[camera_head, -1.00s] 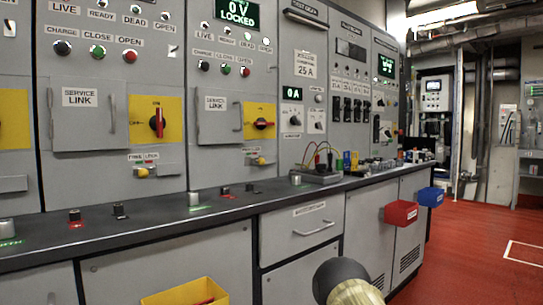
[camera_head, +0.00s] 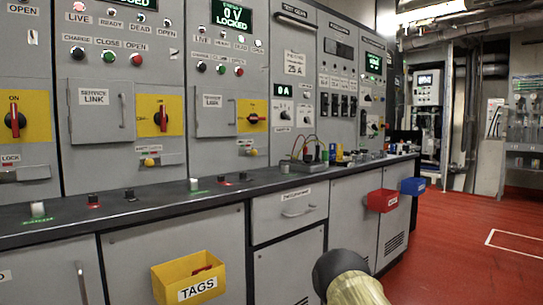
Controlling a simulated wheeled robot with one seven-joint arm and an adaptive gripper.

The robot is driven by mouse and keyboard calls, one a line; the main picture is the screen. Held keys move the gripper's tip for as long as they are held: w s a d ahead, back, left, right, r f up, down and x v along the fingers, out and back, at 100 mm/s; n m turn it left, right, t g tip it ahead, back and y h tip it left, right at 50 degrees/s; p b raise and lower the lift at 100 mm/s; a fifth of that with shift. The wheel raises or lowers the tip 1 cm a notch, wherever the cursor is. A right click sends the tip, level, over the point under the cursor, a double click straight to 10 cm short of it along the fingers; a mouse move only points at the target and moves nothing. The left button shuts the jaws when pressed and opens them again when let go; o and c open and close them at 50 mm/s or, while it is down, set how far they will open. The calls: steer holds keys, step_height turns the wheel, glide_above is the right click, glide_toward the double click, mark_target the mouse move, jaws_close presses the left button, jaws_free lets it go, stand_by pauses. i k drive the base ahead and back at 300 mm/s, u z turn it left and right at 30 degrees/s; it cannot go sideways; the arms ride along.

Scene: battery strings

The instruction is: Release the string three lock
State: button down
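A panel with a green "0 V LOCKED" display (camera_head: 232,15) has a yellow switch plate (camera_head: 252,105) with a red handle turned sideways. At the far left is another plate with an upright red handle (camera_head: 15,119), with a label reading LOCK below. I cannot read which panel is string three. My gripper is not in view; a dark and pale part of my arm shows at the bottom.
A dark counter ledge (camera_head: 120,215) with small posts and buttons runs below the panels. A yellow TAGS bin (camera_head: 189,296), a red bin (camera_head: 382,201) and a blue bin (camera_head: 413,186) hang on the cabinet fronts. Red floor (camera_head: 460,225) is open at the right.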

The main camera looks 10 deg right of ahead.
mark_target(252, 152)
steer(key=k, duration=0.95)
steer(key=z, duration=0.55)
steer(key=i, duration=1.7)
steer(key=u, duration=0.9)
